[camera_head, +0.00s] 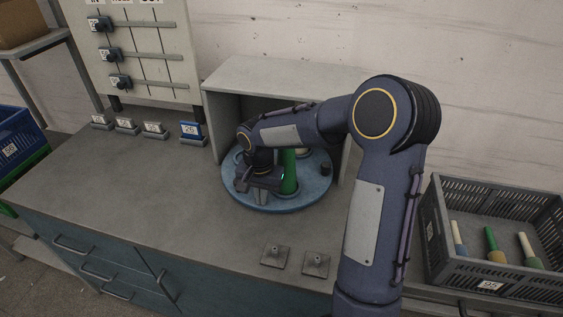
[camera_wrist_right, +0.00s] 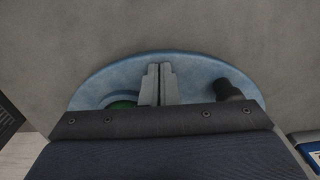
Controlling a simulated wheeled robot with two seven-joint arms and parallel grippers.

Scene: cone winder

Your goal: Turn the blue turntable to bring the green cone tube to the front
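The blue turntable (camera_head: 285,206) sits on the bench, partly inside a grey open-front box. The green cone tube (camera_head: 289,172) stands upright on it, right of my right gripper (camera_head: 261,196). My forearm hides part of the tube and the turntable's back. In the wrist view, the fingers of my right gripper (camera_wrist_right: 158,84) are together over the turntable (camera_wrist_right: 95,90), with nothing seen between them. My left gripper is out of view.
A grey crate (camera_head: 440,255) with several tubes stands at the right. Two small plates with pins (camera_head: 275,256) lie on the bench front. Several numbered blocks (camera_head: 154,130) line the back left. The bench's left part is clear.

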